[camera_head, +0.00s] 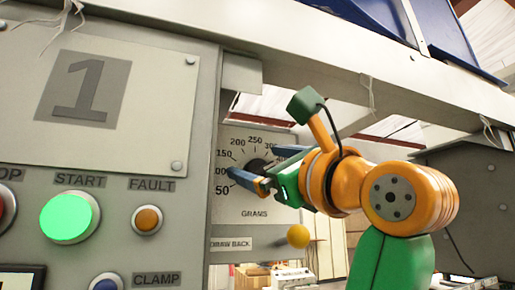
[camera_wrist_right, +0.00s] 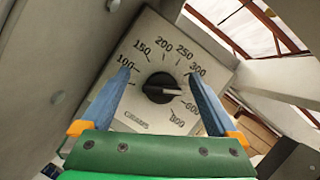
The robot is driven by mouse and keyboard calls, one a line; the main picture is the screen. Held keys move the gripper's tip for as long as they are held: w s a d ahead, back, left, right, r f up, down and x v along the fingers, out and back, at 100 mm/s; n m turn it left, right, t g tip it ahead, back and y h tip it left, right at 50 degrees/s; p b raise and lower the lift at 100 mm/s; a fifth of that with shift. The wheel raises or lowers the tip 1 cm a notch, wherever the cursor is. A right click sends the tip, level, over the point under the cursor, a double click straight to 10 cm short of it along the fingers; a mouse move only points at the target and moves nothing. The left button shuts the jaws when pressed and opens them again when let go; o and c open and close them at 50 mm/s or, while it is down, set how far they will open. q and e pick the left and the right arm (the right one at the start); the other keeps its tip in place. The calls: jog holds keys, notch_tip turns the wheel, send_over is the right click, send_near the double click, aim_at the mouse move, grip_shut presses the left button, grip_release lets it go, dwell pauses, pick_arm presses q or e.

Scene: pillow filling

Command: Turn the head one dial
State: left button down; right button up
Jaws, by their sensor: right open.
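The head one dial is a black round knob on a pale square plate (camera_head: 255,205) marked with gram numbers and "GRAMS". In the right wrist view the knob (camera_wrist_right: 158,88) shows whole, with a light pointer mark toward the right side of the scale. My right gripper (camera_head: 262,168) is open in front of the plate and partly covers the dial in the head view. In the right wrist view its two blue fingers (camera_wrist_right: 161,75) stand on either side of the knob with gaps, not visibly touching it. My left gripper is not in view.
A grey cabinet panel (camera_head: 205,100) marked "1" stands left of the dial, with a lit green START button (camera_head: 70,218) and an orange FAULT lamp (camera_head: 147,220). A yellow ball-ended knob (camera_head: 298,236) sits below my right gripper. A pale beam (camera_head: 330,55) crosses above.

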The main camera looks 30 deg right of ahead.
jog(key=shift+w+d+f, duration=0.15)
jog(key=shift+w+d, duration=0.2)
jog(key=shift+w, duration=0.15)
jog(key=shift+w+d+f, duration=0.15)
jog(key=shift+w+d, duration=0.15)
jog(key=shift+w, duration=0.2)
jog(key=shift+w+d+f, duration=0.1)
jog(key=shift+w+d, duration=0.05)
jog(key=shift+d, duration=0.05)
jog(key=shift+c, duration=0.6)
jog(key=shift+s+a, duration=0.2)
jog(key=shift+s, duration=0.05)
jog(key=c, duration=1.3)
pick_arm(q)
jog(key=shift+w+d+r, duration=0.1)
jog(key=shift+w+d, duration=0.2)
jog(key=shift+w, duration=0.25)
pick_arm(e)
jog(key=shift+o, duration=0.2)
